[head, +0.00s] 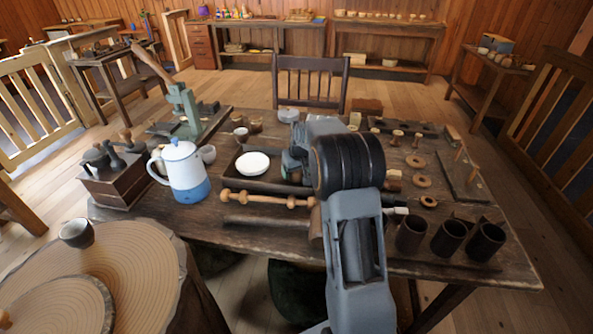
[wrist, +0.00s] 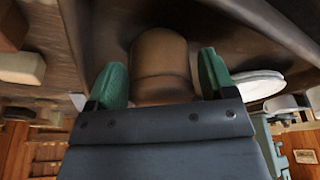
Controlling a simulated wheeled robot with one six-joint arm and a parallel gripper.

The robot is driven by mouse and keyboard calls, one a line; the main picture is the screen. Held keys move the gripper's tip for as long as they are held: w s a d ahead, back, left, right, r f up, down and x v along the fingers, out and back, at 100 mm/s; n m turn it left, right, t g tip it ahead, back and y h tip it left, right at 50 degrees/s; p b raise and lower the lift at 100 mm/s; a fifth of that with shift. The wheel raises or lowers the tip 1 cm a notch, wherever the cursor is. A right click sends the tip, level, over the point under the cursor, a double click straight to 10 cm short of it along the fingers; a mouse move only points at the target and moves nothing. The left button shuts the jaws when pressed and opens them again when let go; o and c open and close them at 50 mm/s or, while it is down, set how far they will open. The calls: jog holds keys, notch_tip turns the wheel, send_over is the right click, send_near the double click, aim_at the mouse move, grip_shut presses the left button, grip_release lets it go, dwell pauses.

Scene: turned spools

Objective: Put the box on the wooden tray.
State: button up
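A brown, round wooden box (wrist: 160,62) with a seam around it lies between the green fingertips of my gripper (wrist: 164,82) in the wrist view. The fingers sit close along both its sides; I cannot tell whether they press on it. My gripper body hides its near end. In the head view my arm hides the box, and the green-grey gripper (head: 297,163) shows just left of the arm, over or near the dark wooden tray (head: 272,187). A white dish (head: 253,163) lies in the tray; it also shows right of the box in the wrist view (wrist: 258,86).
A blue-and-white pot (head: 183,172) and a green press (head: 184,108) stand left of the tray. A turned rod (head: 265,199) and a mallet lie in front. Several dark cups (head: 448,238) stand at the front right. Wooden rings and spools crowd the right side.

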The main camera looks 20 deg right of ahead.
jog(key=shift+o, duration=0.8)
jog(key=shift+r, duration=0.1)
jog(key=shift+r, duration=0.25)
jog(key=p+v, duration=0.2)
jog(key=v, duration=0.9)
jog(key=s+a+r, duration=0.2)
jog(key=s+a, duration=0.6)
jog(key=s, duration=0.4)
jog(key=s+a+f, duration=0.2)
jog(key=s, duration=0.5)
jog(key=s+a+f, duration=0.2)
jog(key=s, duration=0.5)
jog(key=shift+a+f, duration=0.2)
jog(key=shift+f, duration=0.1)
jog(key=shift+s, duration=0.1)
